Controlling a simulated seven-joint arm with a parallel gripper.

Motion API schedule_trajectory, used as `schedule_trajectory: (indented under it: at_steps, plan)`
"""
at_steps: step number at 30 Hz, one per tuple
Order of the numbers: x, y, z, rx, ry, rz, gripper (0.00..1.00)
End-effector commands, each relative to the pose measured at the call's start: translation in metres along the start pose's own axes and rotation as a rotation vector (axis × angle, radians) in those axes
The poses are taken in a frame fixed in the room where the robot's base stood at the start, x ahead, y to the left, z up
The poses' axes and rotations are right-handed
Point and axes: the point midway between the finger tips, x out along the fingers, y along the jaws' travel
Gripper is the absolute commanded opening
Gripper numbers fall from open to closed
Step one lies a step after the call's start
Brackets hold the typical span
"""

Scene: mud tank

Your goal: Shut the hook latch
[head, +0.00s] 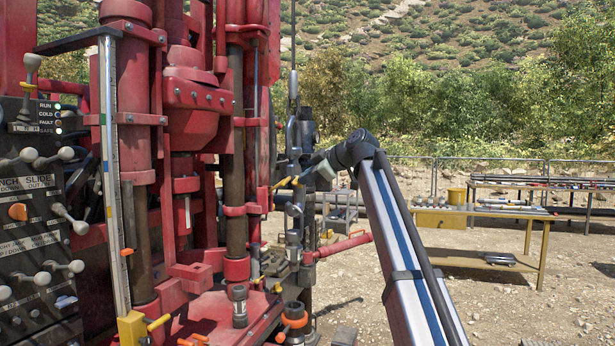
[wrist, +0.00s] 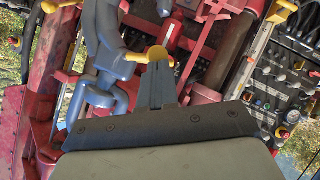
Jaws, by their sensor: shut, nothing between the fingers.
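My gripper (wrist: 161,75) is shut and empty, its narrow fingers pointing up in the wrist view. In the head view my gripper (head: 300,180) is at the rig's right side, among small metal parts. A blue-grey metal piece with curved, hook-like arms (wrist: 98,92) is just left of the fingers in the wrist view; it looks like the latch. A yellow-ended grey lever (wrist: 133,57) reaches to the fingertips; I cannot tell whether they touch. In the head view the yellow handle (head: 283,183) is beside my gripper. Whether the hook is engaged cannot be told.
The red drill rig (head: 205,110) fills the left, with a lever control panel (head: 38,220) at its edge. A red horizontal handle (head: 343,245) sticks out below my gripper. A yellow-legged table (head: 490,262) stands on open gravel at the right.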

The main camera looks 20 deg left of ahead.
Motion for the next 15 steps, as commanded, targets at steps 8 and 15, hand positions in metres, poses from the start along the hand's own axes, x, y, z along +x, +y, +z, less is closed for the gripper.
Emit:
schedule_trajectory:
  at_steps: [8,15]
  plan:
    - [0.005,-0.011,0.009,-0.158,0.0,0.103,0.0]
    - [0.013,-0.017,0.021,-0.348,0.0,0.226,0.0]
